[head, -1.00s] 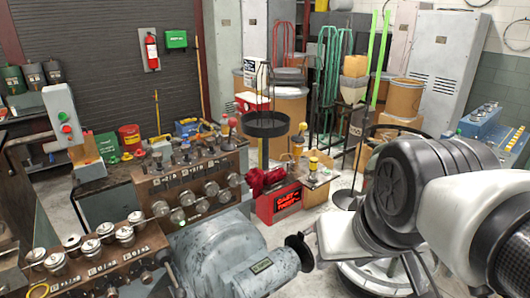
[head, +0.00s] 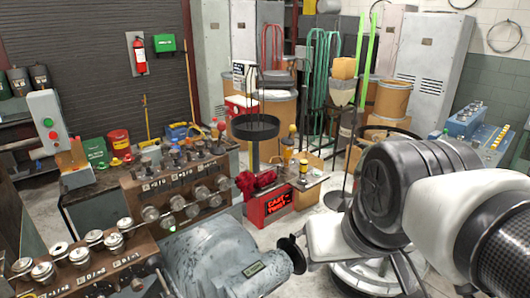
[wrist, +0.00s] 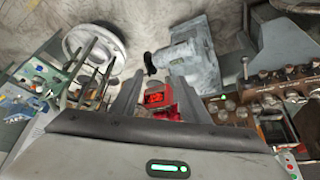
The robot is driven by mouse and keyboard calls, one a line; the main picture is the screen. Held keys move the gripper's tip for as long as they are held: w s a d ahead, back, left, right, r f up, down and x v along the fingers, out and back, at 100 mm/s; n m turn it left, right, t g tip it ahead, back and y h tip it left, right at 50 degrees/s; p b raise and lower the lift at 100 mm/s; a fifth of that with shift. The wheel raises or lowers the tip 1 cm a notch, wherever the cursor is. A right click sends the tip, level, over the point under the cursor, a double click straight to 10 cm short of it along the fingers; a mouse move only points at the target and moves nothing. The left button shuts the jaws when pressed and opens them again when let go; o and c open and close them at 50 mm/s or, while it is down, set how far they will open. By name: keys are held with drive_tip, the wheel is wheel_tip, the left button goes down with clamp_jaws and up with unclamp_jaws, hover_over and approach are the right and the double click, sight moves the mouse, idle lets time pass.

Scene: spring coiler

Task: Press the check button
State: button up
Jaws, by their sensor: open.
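No button in view is readably marked as the check button. A grey control box (head: 46,122) with a green button (head: 48,122) and a red button stands at the left in the head view. A blue console (head: 475,125) with several knobs and a yellow strip is at the right edge. My gripper (wrist: 157,82) is open and empty in the wrist view, apart from all buttons. It is not visible in the head view.
A large grey motor (head: 220,262) is at the front middle. Wooden racks with metal knobs (head: 95,260) stand left of it. A stand with a black tray (head: 255,128) rises behind the red box. Fibre drums and cabinets line the back. Some pale floor shows in the middle.

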clamp_jaws()
idle(1.5)
